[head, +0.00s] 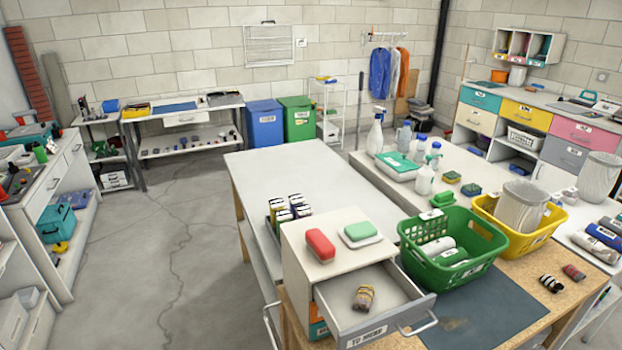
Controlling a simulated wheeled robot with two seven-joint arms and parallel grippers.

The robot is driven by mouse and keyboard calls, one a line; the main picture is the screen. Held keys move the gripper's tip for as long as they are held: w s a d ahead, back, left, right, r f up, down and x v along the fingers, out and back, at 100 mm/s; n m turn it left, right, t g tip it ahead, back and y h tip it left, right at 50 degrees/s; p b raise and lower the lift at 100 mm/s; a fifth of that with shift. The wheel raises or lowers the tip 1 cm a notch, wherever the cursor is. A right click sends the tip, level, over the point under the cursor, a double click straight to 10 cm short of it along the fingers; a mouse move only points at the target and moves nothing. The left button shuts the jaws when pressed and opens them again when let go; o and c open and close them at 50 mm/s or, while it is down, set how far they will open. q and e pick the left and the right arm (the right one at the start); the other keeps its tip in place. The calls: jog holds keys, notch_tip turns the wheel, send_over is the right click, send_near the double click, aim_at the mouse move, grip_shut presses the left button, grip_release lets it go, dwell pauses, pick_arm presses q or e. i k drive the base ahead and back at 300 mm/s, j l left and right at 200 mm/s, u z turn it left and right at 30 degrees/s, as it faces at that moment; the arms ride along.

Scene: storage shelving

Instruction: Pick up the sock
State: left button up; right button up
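A small brown and grey rolled bundle (363,298), which looks like a folded sock, lies inside an open drawer (402,318) with a label reading "TO MEND". The drawer is pulled out of a white cabinet (300,262) at the lower middle. A dark striped roll (551,284) and a reddish-dark roll (573,272) lie on the cork-topped table at the right; they may also be socks, but they are too small to tell. Neither of my grippers shows in the head view.
The white table (310,185) behind is mostly clear. Open floor (170,260) lies left.

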aim_at(553, 285)
jog(key=z, duration=1.45)
